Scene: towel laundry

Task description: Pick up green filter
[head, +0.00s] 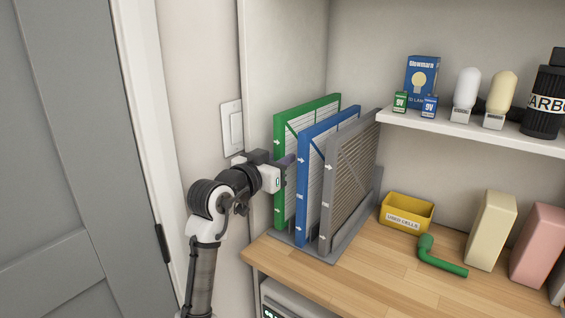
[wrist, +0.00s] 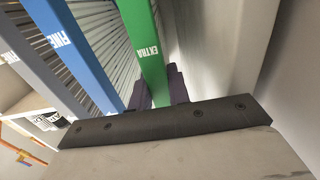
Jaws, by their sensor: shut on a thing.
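The green filter (head: 279,190) stands upright at the left of a grey rack (head: 318,247) on the wooden counter. It is a flat, pleated panel with a green frame. In the wrist view its green edge (wrist: 145,45) reads "EXTRA". My gripper (head: 287,168) is at the front edge of the green filter, about mid-height. In the wrist view my purple fingers (wrist: 160,88) are on both sides of the green edge, shut on it. The fingertips are partly hidden behind the filter and the gripper body.
A blue filter (head: 302,190) and a grey filter (head: 328,195) stand close on the right in the rack. A wall with a light switch (head: 232,128) is on the left. A yellow bin (head: 406,212), a green pipe (head: 440,260) and a shelf (head: 470,130) are to the right.

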